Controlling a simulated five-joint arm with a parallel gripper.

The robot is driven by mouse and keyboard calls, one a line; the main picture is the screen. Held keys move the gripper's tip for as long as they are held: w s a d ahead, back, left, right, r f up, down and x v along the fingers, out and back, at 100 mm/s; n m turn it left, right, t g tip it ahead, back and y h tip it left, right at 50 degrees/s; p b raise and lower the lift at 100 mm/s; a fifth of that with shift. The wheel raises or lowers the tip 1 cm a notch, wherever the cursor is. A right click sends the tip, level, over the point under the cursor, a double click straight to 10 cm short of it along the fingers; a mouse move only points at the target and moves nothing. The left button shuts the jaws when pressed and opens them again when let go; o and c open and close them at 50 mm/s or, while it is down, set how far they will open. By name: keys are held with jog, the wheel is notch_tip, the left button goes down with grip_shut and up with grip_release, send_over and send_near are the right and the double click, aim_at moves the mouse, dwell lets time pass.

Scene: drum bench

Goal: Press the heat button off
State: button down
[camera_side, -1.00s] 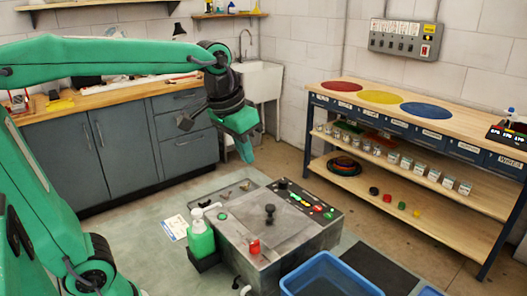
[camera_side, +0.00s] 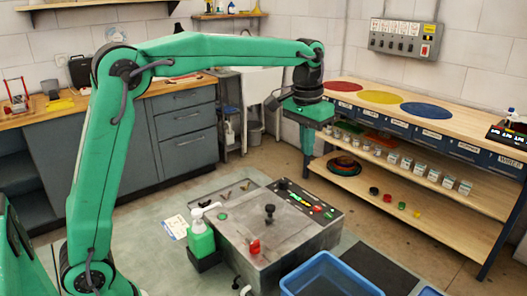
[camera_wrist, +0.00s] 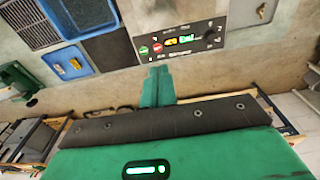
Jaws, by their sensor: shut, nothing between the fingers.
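The metal drum bench (camera_side: 285,240) stands low at the centre of the side view. Its dark control panel (camera_side: 297,197) carries small green, red and yellow lights or buttons. In the wrist view the panel (camera_wrist: 205,42) shows a green round button (camera_wrist: 144,50), a red one (camera_wrist: 158,47) and a lit display (camera_wrist: 187,39). I cannot read which control is the heat button. My gripper (camera_side: 307,176) points down above the panel's far end, apart from it. Its shut, empty fingertips (camera_wrist: 158,69) show just below the red button in the wrist view.
A black knob (camera_side: 269,212) stands up from the bench top. A green pump bottle (camera_side: 201,238) is at its left and a blue tub (camera_side: 330,275) in front. A wooden shelf bench (camera_side: 420,125) stands behind to the right. Open floor lies between.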

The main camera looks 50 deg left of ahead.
jog(key=g, duration=0.1)
send_over(317, 208)
jog(key=shift+f, duration=1.45)
jog(key=shift+f, duration=0.2)
notch_tip(317, 208, down, 14)
jog(key=shift+r, duration=0.15)
jog(key=shift+s+f, duration=0.1)
jog(key=shift+f, duration=0.95)
jog(key=shift+r, duration=0.2)
notch_tip(317, 208, up, 15)
jog(key=shift+w, duration=0.2)
dwell(0.6)
